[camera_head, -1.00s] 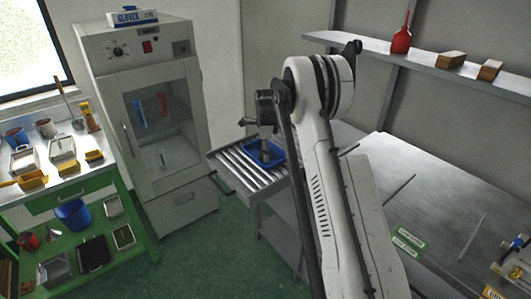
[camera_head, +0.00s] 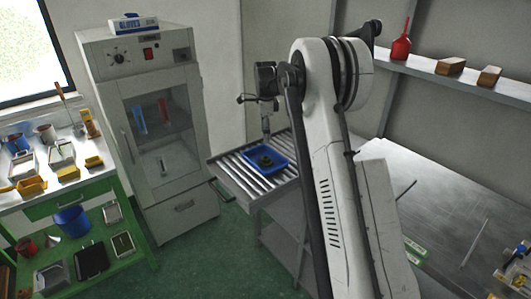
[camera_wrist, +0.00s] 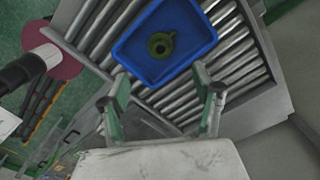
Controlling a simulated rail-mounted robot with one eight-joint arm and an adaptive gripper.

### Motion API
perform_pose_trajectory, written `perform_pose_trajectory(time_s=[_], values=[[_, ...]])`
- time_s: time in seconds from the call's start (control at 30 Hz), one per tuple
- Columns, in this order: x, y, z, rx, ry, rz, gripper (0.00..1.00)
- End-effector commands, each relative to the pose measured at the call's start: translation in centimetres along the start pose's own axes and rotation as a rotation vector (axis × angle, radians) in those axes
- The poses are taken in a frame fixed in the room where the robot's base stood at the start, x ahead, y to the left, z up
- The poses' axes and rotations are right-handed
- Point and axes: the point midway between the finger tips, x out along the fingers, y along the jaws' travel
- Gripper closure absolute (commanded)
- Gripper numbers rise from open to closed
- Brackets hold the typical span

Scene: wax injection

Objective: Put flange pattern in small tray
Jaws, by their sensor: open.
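The flange pattern (camera_head: 264,160) is a dark olive-green ring with a central hole. It lies inside the small blue tray (camera_head: 252,171), which sits on a roller stand. In the wrist view the flange (camera_wrist: 161,45) lies near the middle of the blue tray (camera_wrist: 140,72). My gripper (camera_wrist: 160,96) is open, with its two fingers apart at the tray's near edge and nothing between them.
The roller stand (camera_head: 236,182) has bare rollers around the tray. A glass-door cabinet (camera_head: 161,130) stands to the left of it. A metal table (camera_head: 440,185) is at right, under a shelf (camera_head: 425,70) with a red bottle (camera_head: 401,47). A green workbench (camera_head: 50,208) is at far left.

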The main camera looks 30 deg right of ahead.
Motion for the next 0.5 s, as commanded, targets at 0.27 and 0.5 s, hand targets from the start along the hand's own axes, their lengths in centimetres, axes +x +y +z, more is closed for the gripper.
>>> perform_pose_trajectory(time_s=[0.27,0.5], values=[[-5.4,4.2,2.0,-0.199,-0.003,-0.062,0.37],[-10.8,10.2,3.9,-0.457,0.007,-0.145,0.37]])
